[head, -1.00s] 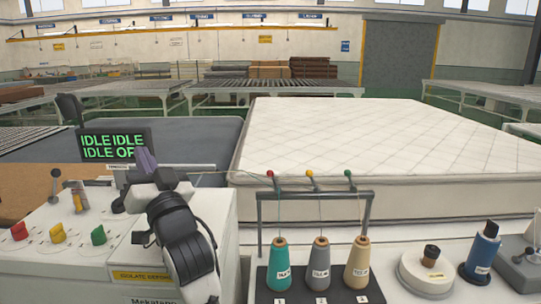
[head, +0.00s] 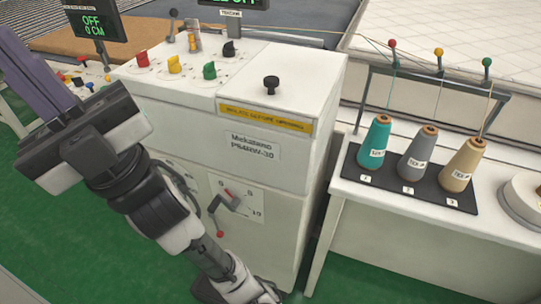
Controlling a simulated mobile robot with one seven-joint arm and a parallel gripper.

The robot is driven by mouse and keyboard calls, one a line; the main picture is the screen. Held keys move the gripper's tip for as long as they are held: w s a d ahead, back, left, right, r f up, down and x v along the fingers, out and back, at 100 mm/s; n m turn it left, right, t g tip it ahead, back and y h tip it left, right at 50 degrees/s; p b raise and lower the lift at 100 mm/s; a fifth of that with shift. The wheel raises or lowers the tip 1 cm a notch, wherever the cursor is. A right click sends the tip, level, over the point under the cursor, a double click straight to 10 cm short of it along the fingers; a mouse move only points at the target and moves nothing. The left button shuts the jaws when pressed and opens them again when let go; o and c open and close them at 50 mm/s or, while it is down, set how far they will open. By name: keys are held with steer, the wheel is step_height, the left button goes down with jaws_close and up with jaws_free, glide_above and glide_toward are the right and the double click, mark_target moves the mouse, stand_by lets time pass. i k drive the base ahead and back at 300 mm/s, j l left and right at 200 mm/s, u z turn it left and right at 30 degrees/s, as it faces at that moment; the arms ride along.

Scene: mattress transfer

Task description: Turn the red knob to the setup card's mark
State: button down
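The red knob (head: 142,59) stands at the left of a row of knobs on top of the white machine (head: 270,150), with a dial marking around it too small to read. A yellow knob (head: 174,64) and a green knob (head: 209,71) stand to its right. My gripper (head: 14,50) is at the upper left, its purple fingers pointing up and left, apart from the red knob and to its left. The fingertips run to the picture's edge, so their opening cannot be told. I cannot make out a setup card.
A black knob (head: 271,86) stands on the machine's right top. A lever dial (head: 235,200) is on its front. A screen (head: 93,22) reads OFF 0 CM. Thread cones (head: 417,153) stand on a black mat at the right. Green floor (head: 60,235) is clear at the left.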

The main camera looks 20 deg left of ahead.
mark_target(143, 60)
steer(key=u, duration=1.3)
